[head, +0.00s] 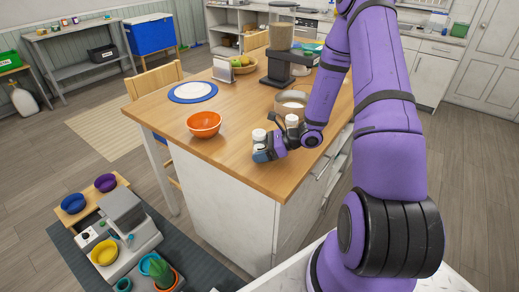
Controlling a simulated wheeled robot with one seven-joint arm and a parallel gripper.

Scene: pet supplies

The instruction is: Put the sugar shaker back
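My gripper (268,150) is low over the near right part of the wooden island top, its fingers small and dark. A small white-topped container (259,136) stands right at the gripper, partly hidden by it. A second white-topped container (292,120) stands just behind my wrist, also partly hidden. Either could be the sugar shaker; I cannot tell which. Whether the fingers are open or shut on the first container does not show.
An orange bowl (204,124) is left of the gripper, with a blue-rimmed plate (192,92) behind it. A round pale container (291,104) and a dark appliance (280,65) stand farther back. The island top (240,105) is clear in the middle.

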